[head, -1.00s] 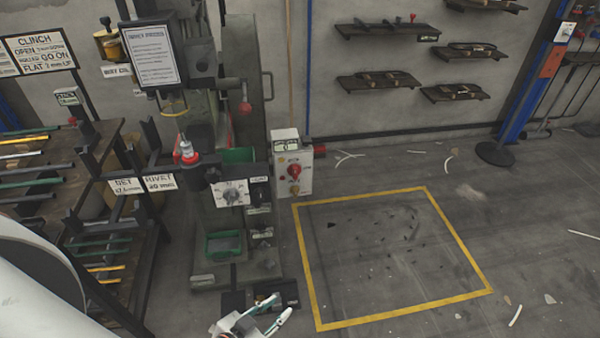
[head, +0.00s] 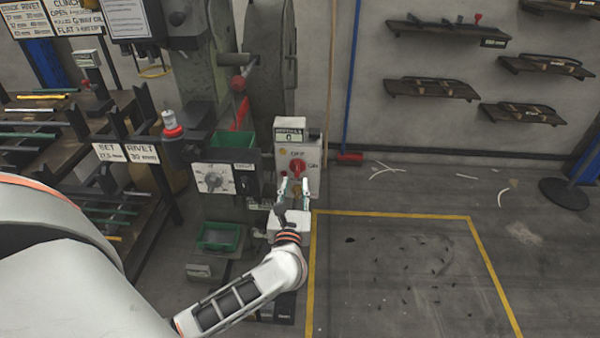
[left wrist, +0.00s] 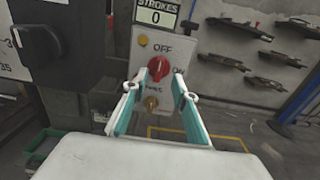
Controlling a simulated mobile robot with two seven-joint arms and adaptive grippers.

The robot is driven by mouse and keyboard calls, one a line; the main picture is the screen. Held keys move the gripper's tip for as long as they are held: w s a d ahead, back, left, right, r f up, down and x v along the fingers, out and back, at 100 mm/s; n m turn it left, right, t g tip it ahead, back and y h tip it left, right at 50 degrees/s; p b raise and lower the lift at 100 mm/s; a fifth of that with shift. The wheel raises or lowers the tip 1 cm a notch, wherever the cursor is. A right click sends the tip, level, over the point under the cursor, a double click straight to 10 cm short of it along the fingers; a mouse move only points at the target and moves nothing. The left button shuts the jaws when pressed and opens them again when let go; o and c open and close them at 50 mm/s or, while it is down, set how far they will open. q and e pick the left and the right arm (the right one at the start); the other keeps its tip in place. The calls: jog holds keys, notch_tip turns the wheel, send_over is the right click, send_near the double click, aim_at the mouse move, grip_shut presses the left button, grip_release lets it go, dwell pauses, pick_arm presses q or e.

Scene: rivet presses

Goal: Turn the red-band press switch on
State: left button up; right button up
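The press (head: 213,100) has a red ring (head: 173,131) on its tool. Its switch box (head: 283,158) is light grey, with a red rotary knob (head: 298,169), marked OFF above and ON at the right. The knob's exact setting is hard to tell. In the left wrist view the knob (left wrist: 159,65) sits under OFF. My left gripper (head: 293,184) is open and empty, just below and in front of the knob. In the left wrist view its fingertips (left wrist: 161,84) stand apart on either side below the knob; contact cannot be told. My right gripper is not in view.
A strokes counter (head: 289,135) reading 0 tops the box. A dial panel (head: 213,178) is to the left, and a rack of bars (head: 120,195) stands further left. The yellow-outlined floor (head: 410,270) at the right is mostly clear.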

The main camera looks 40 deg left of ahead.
aim_at(297, 168)
pick_arm(q)
jog(key=x, duration=0.7)
jog(key=shift+w+a, duration=0.15)
grip_shut()
